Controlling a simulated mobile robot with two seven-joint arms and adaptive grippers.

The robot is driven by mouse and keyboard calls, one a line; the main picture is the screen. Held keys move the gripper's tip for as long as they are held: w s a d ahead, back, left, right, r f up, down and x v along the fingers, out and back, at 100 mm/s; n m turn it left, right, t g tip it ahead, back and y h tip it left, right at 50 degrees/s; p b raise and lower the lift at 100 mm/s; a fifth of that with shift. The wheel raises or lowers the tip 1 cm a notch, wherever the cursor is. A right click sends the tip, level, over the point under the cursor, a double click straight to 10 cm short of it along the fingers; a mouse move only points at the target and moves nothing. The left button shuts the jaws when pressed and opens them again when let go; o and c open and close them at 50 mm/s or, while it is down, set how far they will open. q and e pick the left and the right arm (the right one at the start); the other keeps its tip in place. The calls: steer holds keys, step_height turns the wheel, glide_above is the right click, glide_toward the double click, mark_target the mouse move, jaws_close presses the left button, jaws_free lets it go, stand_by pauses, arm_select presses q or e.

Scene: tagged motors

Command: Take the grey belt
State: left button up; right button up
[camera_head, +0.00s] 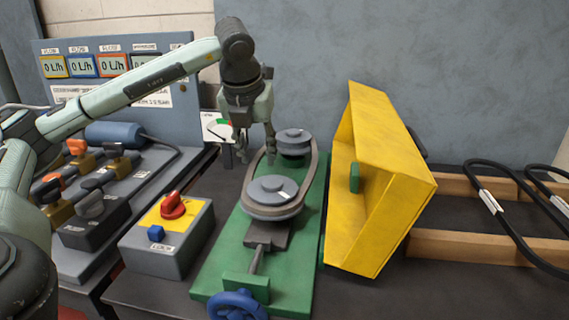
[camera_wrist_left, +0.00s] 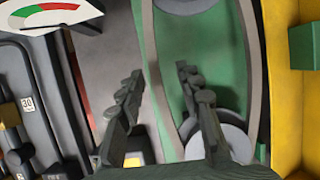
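The grey belt (camera_head: 312,172) runs as a loop around two grey pulleys, a rear one (camera_head: 293,137) and a front one (camera_head: 271,190), on a green base (camera_head: 218,262). My left gripper (camera_head: 257,152) points down over the left strand of the loop, between the pulleys. In the left wrist view my left gripper (camera_wrist_left: 160,85) has its fingers apart. One strand of the grey belt (camera_wrist_left: 152,60) passes through the gap between them in this view. I cannot tell whether the fingers reach down to belt height. My right gripper is not in view.
An open yellow guard (camera_head: 385,125) stands right of the pulleys. A switch box with a red knob (camera_head: 172,206) is at the left front. A blue handwheel (camera_head: 237,305) is at the base's front. Black belts (camera_head: 500,215) lie on wooden bars (camera_head: 465,246) at the right.

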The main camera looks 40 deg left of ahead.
arm_select(q)
jaws_close()
